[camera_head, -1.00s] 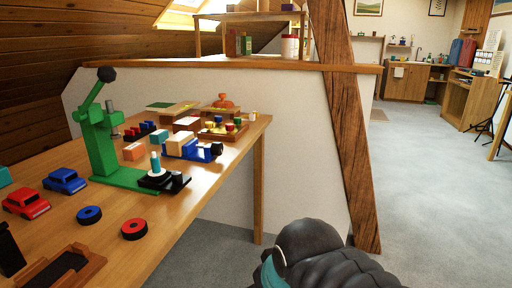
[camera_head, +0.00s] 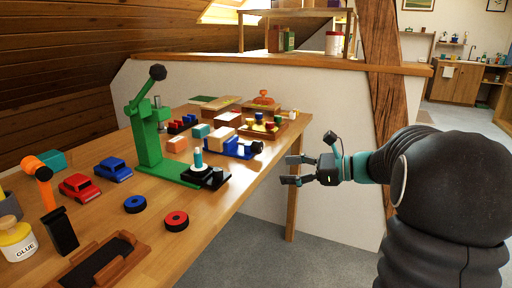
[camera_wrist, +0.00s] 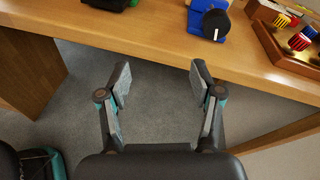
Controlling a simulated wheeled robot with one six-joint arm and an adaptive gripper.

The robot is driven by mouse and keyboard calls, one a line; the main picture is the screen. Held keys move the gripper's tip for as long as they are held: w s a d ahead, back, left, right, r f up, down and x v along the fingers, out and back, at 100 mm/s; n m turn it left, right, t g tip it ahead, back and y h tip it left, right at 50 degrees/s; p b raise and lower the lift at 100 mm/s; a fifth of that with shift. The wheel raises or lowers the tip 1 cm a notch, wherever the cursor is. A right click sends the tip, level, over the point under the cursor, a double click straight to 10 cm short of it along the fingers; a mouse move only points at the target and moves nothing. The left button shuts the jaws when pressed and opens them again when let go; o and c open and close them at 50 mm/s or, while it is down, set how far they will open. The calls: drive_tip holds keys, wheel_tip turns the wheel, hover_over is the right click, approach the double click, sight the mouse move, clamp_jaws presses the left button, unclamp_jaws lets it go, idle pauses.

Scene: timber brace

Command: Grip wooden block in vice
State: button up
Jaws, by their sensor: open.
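The blue vice (camera_head: 240,151) with a black knob (camera_head: 257,146) stands on the wooden table near its right edge. A light wooden block (camera_head: 217,138) is at the left part of the vice; I cannot tell whether it is between the jaws. In the wrist view only the vice's blue end (camera_wrist: 207,8) and knob (camera_wrist: 216,23) show at the top; the block is out of that picture. My gripper (camera_head: 288,170) is open and empty, off the table's right edge, to the right of the vice. Its two spread fingers also show in the wrist view (camera_wrist: 160,78), over the floor.
A green press (camera_head: 150,135) stands left of the vice. A tray with coloured pegs (camera_head: 262,127) is behind it. An orange block (camera_head: 177,144), a teal block (camera_head: 201,131) and toy cars (camera_head: 80,187) are on the table. A timber post (camera_head: 383,75) rises behind my arm.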

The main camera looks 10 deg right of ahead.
sight(261, 148)
drive_tip(key=w+d+r+m+t+y, duration=0.1)
drive_tip(key=w+d+m+t, duration=0.25)
drive_tip(key=d, duration=0.25)
drive_tip(key=shift+n+g, duration=0.25)
drive_tip(key=shift+g, duration=0.1)
drive_tip(key=p+x, duration=0.1)
drive_tip(key=x, duration=1.2)
drive_tip(key=shift+w+a+r, duration=0.1)
drive_tip(key=shift+w+a, duration=0.15)
drive_tip(key=shift+w, duration=0.05)
drive_tip(key=c, duration=1.1)
drive_tip(key=shift+r+p, duration=0.2)
drive_tip(key=shift+p, duration=0.35)
drive_tip(key=shift+c, duration=0.2)
drive_tip(key=shift+f+m, duration=0.25)
drive_tip(key=shift+m, duration=0.75)
drive_tip(key=o, duration=1.1)
drive_tip(key=shift+o, duration=0.2)
